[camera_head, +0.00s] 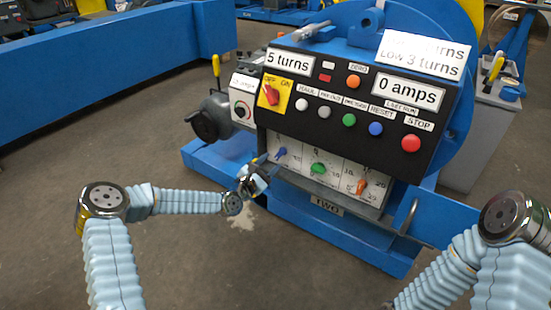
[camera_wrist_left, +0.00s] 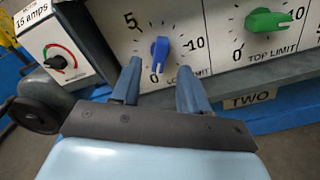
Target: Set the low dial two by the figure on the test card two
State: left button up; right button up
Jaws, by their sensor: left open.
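The low dial two is a blue knob (camera_head: 281,152) on the white lower panel above the plate marked TWO (camera_head: 327,206). In the left wrist view the blue knob (camera_wrist_left: 160,50) stands upright on a scale marked 0, 5 and 10. Its exact reading is unclear. My left gripper (camera_head: 263,166) is open just in front of the knob. In the wrist view its fingertips (camera_wrist_left: 158,72) lie either side of the knob's lower end; contact cannot be told. The white test card (camera_head: 425,56) reads "Low 3 turns"; its upper line is partly washed out. My right gripper is out of view.
The green top-limit knob (camera_head: 318,168) and an orange knob (camera_head: 361,187) sit to the right. Above are buttons, the "5 turns" display (camera_head: 287,62) and a red switch (camera_head: 272,94). A small dial box (camera_head: 243,106) is left. Open floor lies left.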

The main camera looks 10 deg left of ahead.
aim_at(279, 156)
pick_arm(q)
jog(key=shift+x, duration=2)
grip_shut()
